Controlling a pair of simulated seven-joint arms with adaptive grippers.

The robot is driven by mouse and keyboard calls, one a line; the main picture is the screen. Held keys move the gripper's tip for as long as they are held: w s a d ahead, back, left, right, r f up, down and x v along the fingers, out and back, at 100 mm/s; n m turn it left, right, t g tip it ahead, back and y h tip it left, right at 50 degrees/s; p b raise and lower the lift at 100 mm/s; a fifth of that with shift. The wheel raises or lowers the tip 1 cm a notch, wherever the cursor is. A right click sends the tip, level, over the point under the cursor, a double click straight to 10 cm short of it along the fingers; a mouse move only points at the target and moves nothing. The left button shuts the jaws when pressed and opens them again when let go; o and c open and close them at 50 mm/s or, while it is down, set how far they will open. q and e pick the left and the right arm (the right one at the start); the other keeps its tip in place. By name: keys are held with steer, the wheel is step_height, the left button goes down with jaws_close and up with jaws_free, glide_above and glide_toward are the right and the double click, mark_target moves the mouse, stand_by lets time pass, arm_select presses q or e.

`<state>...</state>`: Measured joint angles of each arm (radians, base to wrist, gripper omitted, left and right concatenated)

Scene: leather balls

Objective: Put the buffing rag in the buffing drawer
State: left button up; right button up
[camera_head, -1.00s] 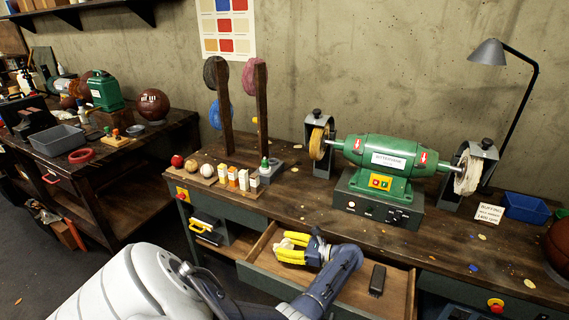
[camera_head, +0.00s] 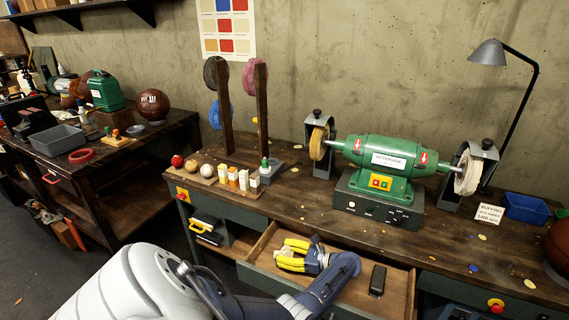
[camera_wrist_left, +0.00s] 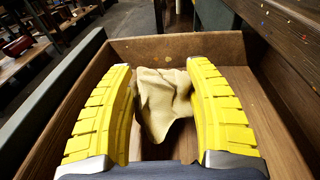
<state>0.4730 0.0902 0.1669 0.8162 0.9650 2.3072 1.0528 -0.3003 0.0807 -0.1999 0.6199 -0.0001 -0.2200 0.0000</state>
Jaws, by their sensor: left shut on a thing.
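The buffing rag (camera_wrist_left: 163,100), a crumpled beige cloth, hangs between the yellow fingers of my left gripper (camera_wrist_left: 163,95) in the left wrist view. My left gripper (camera_head: 289,254) is shut on it, with its fingers inside the open drawer (camera_head: 402,281) under the bench. The drawer's wooden walls surround the rag in the wrist view. Whether the rag touches the drawer floor I cannot tell. In the head view the rag is hard to make out at the gripper. My right gripper is not in view.
A dark oblong object (camera_head: 377,280) lies in the drawer, right of my left gripper. The green buffing machine (camera_head: 382,168) stands on the bench above. A board of small balls and bottles (camera_head: 215,180) sits at the bench's left. The drawer's right part is mostly clear.

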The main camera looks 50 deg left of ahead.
arm_select(q)
steer(key=shift+f, duration=0.45)
steer(key=o, duration=1.2)
steer(key=shift+c, duration=0.2)
steer(key=shift+r, duration=0.1)
steer(key=shift+r, duration=0.45)
steer(key=v, duration=1.2)
